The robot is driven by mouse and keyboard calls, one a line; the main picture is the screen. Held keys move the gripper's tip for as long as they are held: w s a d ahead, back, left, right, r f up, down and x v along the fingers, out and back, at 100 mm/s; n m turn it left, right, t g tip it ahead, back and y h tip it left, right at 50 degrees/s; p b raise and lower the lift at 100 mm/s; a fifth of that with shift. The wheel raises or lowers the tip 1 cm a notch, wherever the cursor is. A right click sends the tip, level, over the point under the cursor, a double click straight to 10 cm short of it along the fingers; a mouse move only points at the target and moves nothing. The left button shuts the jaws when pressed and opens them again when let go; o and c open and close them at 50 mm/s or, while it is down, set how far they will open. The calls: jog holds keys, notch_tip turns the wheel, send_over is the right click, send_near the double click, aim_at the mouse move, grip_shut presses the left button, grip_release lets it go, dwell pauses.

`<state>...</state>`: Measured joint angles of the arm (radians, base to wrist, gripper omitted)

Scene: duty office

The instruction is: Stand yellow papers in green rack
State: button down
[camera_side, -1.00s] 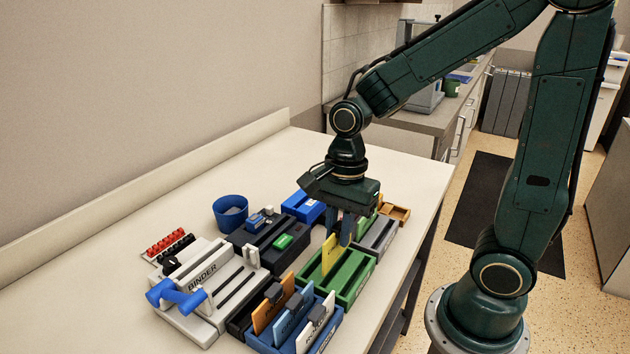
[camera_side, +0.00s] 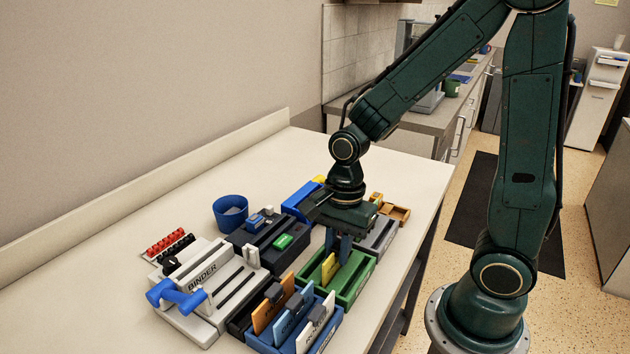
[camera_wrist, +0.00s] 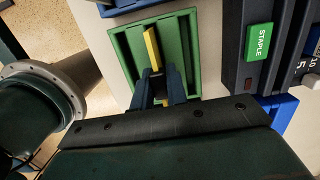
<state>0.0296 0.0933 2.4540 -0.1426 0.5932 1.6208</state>
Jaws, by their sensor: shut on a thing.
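The yellow papers (camera_side: 329,268) stand upright in the green rack (camera_side: 352,291), low between its walls in the side view. My gripper (camera_side: 339,250) is over the rack and shut on the papers at their right end. In the wrist view the yellow papers (camera_wrist: 152,50) run lengthwise in the green rack (camera_wrist: 122,62), and my gripper's fingers (camera_wrist: 158,88) sit on either side of them. The bottom edge of the papers is hidden inside the rack.
A blue rack with an orange, a blue and a white card (camera_side: 317,318) stands in front. The stapling unit (camera_side: 283,242) is behind to the left, the binder (camera_side: 205,283) farther left. A blue cup (camera_side: 230,212) stands at the back. The table's left part is clear.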

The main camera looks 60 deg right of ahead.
dwell(0.4)
jog(key=c, duration=1.3)
grip_release()
jog(key=shift+r, duration=4.5)
jog(key=shift+r, duration=0.1)
